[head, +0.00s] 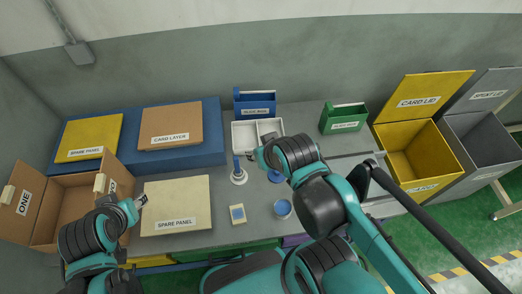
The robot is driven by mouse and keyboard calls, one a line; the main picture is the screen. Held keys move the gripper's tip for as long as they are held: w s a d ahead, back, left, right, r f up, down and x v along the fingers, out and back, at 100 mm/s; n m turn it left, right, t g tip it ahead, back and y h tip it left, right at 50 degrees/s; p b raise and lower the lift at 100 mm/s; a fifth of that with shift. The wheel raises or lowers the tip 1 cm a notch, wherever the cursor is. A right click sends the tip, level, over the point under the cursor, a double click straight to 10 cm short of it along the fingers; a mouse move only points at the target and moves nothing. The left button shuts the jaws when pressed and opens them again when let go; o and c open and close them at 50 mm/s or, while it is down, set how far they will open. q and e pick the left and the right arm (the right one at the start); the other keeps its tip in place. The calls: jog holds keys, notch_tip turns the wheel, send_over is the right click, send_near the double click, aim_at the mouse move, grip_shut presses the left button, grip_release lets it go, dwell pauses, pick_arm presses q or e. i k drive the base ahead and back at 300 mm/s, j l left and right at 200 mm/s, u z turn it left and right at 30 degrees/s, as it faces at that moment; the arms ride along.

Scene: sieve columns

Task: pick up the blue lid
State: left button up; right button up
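A round blue piece (275,177), which looks like the blue lid, lies on the grey table, partly hidden by my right arm. My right gripper (257,157) is just above and left of it in the picture, by the white tray's front edge; its fingers are too small and covered to read. A round pale cup with blue inside (283,209) stands nearer the front. My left gripper (139,202) is far to the left, between the open cardboard box and the spare panel, away from the blue piece. Its finger opening is unclear.
A white divided tray (244,136) is behind the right gripper. A blue-and-white upright piece (238,173) and a small pale block with a blue face (237,214) stand nearby. A spare panel (177,205) lies left. Blue (255,104) and green (343,118) bins stand behind.

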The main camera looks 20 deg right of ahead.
aim_at(275, 176)
jog(key=k+z, duration=0.1)
jog(key=z, duration=0.6)
jog(key=k+l+z, duration=0.15)
jog(key=z, duration=0.2)
